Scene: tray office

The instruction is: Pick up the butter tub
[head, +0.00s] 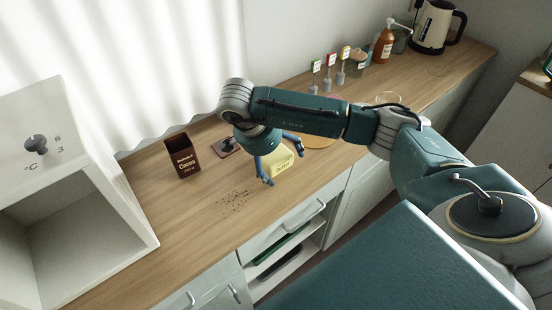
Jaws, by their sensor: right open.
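A pale yellow tub (280,163), which looks like the butter tub, sits on the wooden counter near its front edge. My right gripper (283,162) is above it, with its blue fingers pointing down and spread apart. One finger is at the tub's left side and the other passes behind its top right. The fingers hide part of the tub. I cannot tell whether they touch it. The left gripper is not in view.
A brown cocoa box (182,156) stands left of the gripper. Dark crumbs (233,202) lie on the counter (160,235). A white open cabinet (70,200) stands at the left. Bottles and a kettle (434,27) are at the far right.

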